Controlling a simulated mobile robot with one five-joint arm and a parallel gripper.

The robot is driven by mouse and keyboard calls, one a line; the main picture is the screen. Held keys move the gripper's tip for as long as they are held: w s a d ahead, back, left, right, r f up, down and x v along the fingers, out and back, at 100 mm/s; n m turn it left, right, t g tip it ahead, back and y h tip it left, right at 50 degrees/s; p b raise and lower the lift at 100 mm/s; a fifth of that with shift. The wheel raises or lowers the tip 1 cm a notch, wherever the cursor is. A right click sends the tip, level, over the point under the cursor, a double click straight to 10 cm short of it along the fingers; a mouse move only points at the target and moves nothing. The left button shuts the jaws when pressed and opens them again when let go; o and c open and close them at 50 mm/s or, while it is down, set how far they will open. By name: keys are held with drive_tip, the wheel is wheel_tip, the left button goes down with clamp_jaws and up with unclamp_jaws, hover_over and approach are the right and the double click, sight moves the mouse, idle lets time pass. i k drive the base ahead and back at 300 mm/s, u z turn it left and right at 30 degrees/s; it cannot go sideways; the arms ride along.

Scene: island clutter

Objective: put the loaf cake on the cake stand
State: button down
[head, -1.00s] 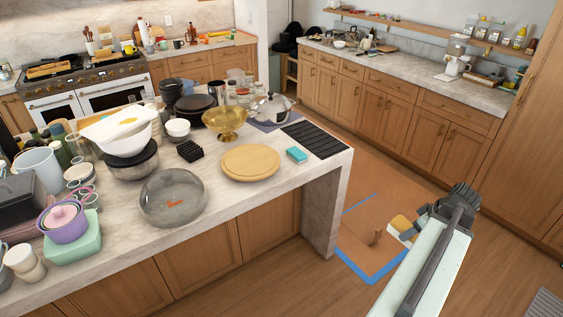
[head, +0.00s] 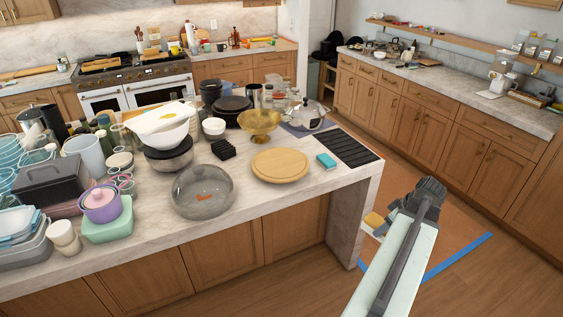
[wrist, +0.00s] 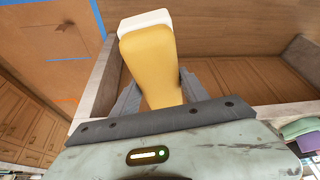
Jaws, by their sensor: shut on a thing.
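The loaf cake (wrist: 150,62) is a yellow block with a white end. My gripper (wrist: 157,88) is shut on it, with one dark finger on each side. In the head view the loaf cake (head: 373,219) shows as a small yellow and white piece beyond my arm, low beside the island's right end. The fingers there are mostly hidden by the arm. A gold footed dish (head: 259,120), which looks like the cake stand, stands upright towards the back of the island, well left of my gripper. No cake is seen on it.
The island counter (head: 345,180) is crowded on its left. A round wooden board (head: 281,165), a blue sponge (head: 326,161), a black slatted mat (head: 344,147), a glass-domed dish (head: 202,191) and a steel pot (head: 308,114) stand around the gold dish. Floor right of the island is open.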

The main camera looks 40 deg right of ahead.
sight(280, 162)
drive_tip(key=i, duration=0.95)
